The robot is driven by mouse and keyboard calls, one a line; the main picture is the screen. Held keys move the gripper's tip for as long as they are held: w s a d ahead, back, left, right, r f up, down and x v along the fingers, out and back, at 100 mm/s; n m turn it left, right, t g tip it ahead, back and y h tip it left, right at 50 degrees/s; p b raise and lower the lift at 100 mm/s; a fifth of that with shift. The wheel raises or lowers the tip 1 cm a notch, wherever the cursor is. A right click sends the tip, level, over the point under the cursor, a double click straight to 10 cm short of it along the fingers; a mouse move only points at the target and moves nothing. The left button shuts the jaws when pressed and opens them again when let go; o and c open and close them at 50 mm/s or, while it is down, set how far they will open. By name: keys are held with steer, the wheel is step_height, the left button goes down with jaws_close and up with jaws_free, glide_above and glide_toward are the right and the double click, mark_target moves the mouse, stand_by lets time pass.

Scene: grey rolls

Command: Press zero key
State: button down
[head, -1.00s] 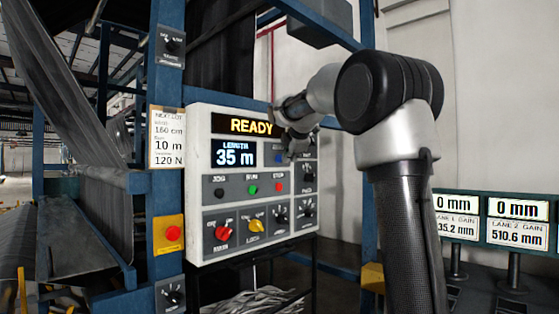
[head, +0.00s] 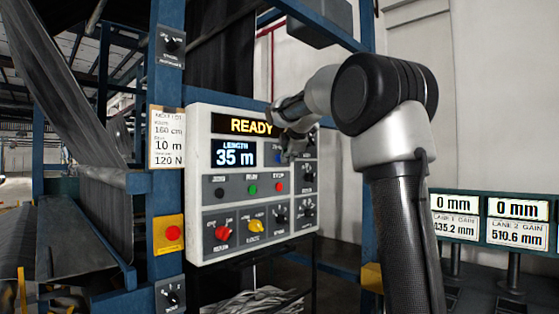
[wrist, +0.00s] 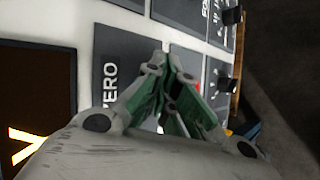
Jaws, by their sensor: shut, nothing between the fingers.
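The zero key shows as a blue button (head: 279,158) on the white control panel (head: 193,180), right of the LENGTH display and partly behind my gripper. My gripper (head: 291,156) is shut and empty in front of the panel's upper right part. In the wrist view the ZERO label (wrist: 110,85) stands on a dark grey plate. The shut fingertips (wrist: 169,58) lie over the right part of that plate, and the key itself is hidden behind them. I cannot tell whether the fingertips touch it.
Black knobs (head: 308,176) sit close at the right. Below are black, green (head: 252,189) and red (head: 279,187) buttons, then red and yellow (head: 256,226) switches. The READY display (head: 245,124) is above. A blue post (head: 168,90) stands left.

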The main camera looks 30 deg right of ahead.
steer(key=shift+w+a, duration=0.2)
steer(key=shift+w, duration=0.2)
stand_by(0.6)
steer(key=shift+s, duration=0.1)
steer(key=shift+s+d, duration=0.3)
steer(key=shift+s, duration=0.4)
steer(key=s, duration=0.1)
steer(key=s+d, duration=0.1)
steer(key=s, duration=0.2)
steer(key=shift+s+d, duration=0.35)
stand_by(0.9)
